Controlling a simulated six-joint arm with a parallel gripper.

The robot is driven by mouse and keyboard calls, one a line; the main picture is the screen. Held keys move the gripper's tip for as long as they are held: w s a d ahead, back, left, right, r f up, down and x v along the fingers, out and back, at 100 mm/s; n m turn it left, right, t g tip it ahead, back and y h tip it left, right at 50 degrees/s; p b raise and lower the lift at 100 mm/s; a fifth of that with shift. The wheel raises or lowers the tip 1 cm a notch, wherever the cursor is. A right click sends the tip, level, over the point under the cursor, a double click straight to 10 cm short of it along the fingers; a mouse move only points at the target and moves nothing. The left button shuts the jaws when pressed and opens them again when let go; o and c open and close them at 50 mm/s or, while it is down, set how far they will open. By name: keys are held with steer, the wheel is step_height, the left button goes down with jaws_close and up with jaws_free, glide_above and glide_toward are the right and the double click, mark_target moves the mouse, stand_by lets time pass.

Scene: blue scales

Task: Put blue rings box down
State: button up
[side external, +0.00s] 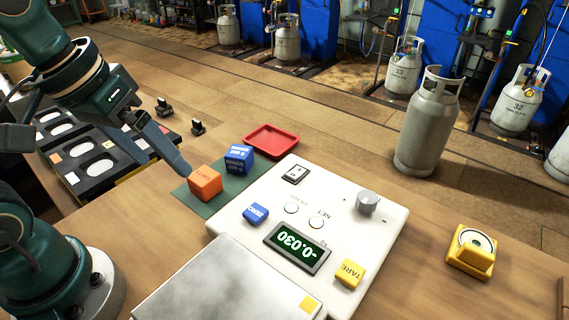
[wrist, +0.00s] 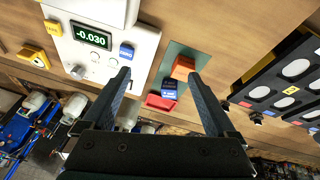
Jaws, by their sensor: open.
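The blue rings box (side external: 240,158) is a small blue cube with white lettering. It sits upright on the green mat (side external: 213,203), behind the orange box (side external: 205,181) and close to the red tray (side external: 271,141). In the wrist view the blue box (wrist: 168,88) shows between my fingers in the picture, beside the orange box (wrist: 183,67). My gripper (side external: 180,164) is open and empty, with its fingertips near the left side of the orange box. The wrist view shows its two fingers (wrist: 160,76) wide apart. I cannot tell the exact gap from fingertips to box.
A white scale (side external: 345,222) reading -0.030 stands right of the mat. A black case with white ovals (side external: 88,165) lies left. A grey gas cylinder (side external: 428,125) and a yellow block (side external: 471,251) stand to the right. Bare wood lies between the scale and the cylinder.

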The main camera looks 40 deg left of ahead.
steer(key=s+m, duration=0.1)
steer(key=s+m+t, duration=0.1)
steer(key=shift+s+f+m+t+y, duration=0.2)
steer(key=shift+f+m+t+y, duration=0.1)
steer(key=shift+f, duration=0.1)
stand_by(1.1)
